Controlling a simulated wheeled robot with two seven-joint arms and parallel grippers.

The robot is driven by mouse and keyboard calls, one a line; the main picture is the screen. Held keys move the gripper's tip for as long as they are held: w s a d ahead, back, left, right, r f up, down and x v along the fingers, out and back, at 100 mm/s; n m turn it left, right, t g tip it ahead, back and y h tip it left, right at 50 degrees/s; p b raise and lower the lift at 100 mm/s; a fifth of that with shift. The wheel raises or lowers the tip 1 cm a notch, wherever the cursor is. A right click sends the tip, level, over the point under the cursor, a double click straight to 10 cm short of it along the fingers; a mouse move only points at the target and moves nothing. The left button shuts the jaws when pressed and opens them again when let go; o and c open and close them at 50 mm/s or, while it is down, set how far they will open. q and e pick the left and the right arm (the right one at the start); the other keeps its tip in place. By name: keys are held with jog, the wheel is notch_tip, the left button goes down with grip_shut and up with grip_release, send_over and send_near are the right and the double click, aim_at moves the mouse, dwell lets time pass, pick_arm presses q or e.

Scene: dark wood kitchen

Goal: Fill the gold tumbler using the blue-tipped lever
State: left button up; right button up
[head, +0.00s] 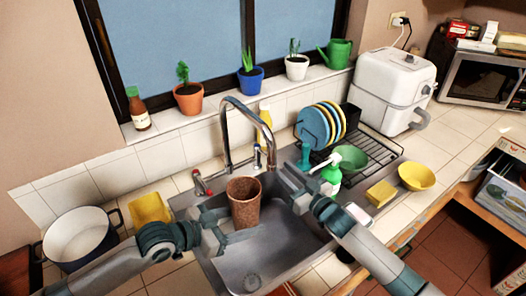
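The tumbler (245,203), coppery brown and speckled rather than bright gold, is upright over the sink basin, below the arched faucet (229,130). My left gripper (236,224) reaches it from the left, its fingers along the tumbler's lower sides; it appears shut on it. The tumbler's inside looks dark, and no water stream shows. The blue-tipped lever (257,156) stands behind the tumbler, right of the faucet's base. A red-tipped lever (201,183) is to the left. My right gripper (289,188) is right of the tumbler, fingers spread and empty, apart from the blue-tipped lever.
A green soap bottle (331,174) stands close to my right gripper. The dish rack (372,172) with plates and a green bowl (350,158) is behind it. A yellow sponge (380,194) and yellow bowl (417,176) lie right. A white pot (80,236) and yellow dish (150,208) stand left.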

aim_at(259, 147)
jog(key=shift+w+a+f, duration=0.1)
jog(key=shift+a, duration=0.05)
jog(key=shift+w, duration=0.1)
dwell(0.3)
jog(key=x, duration=1.1)
jog(key=shift+w+a, duration=0.25)
jog(key=shift+w, duration=0.05)
jog(key=shift+c, duration=0.3)
grip_shut()
